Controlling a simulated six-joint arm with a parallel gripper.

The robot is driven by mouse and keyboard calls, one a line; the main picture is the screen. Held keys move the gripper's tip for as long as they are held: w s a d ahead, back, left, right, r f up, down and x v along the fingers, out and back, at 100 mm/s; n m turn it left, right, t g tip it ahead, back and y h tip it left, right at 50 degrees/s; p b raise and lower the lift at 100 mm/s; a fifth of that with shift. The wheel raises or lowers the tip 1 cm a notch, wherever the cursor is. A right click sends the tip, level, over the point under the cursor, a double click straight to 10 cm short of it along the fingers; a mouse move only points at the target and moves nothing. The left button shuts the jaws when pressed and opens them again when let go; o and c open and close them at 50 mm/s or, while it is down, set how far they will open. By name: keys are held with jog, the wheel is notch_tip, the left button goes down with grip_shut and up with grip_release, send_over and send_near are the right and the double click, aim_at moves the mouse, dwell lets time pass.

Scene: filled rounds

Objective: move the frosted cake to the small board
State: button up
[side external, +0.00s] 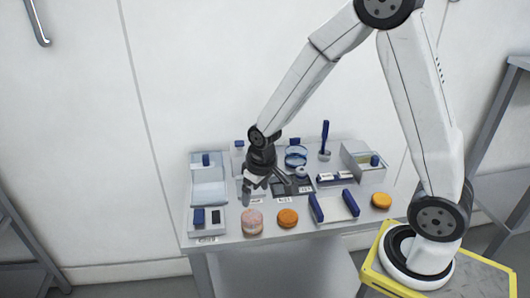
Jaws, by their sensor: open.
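A pinkish, pale-topped round (252,222), which looks like the frosted cake, sits near the table's front edge, left of centre. My gripper (267,191) is open, pointing down above the table just behind this round and apart from it. Nothing shows between its fingers. Dark flat squares (306,185) with small white labels lie right of my gripper, partly hidden by it. I cannot tell which flat piece is the small board.
Orange rounds lie right of the cake (288,218) and at the right (381,201). Between them stands a holder with blue ends (334,207). Trays (209,187) line the left, an open box (364,161) the back right. A blue-handled tool (325,136) stands upright behind.

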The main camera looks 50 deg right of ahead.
jog(key=shift+s+r, duration=0.1)
dwell(0.6)
jog(key=s+a+r, duration=0.1)
jog(key=s+r, duration=0.3)
jog(key=s, duration=0.5)
jog(key=shift+s+t, duration=0.25)
jog(key=shift+t, duration=0.15)
jog(key=m+g, duration=0.2)
jog(key=m, duration=1.5)
send_over(252, 216)
jog(key=f, duration=0.7)
jog(key=shift+s+f, duration=0.3)
jog(key=shift+f, duration=0.05)
jog(key=shift+w+f+m+g, duration=0.3)
jog(key=shift+f+m, duration=0.1)
jog(key=shift+m, duration=0.1)
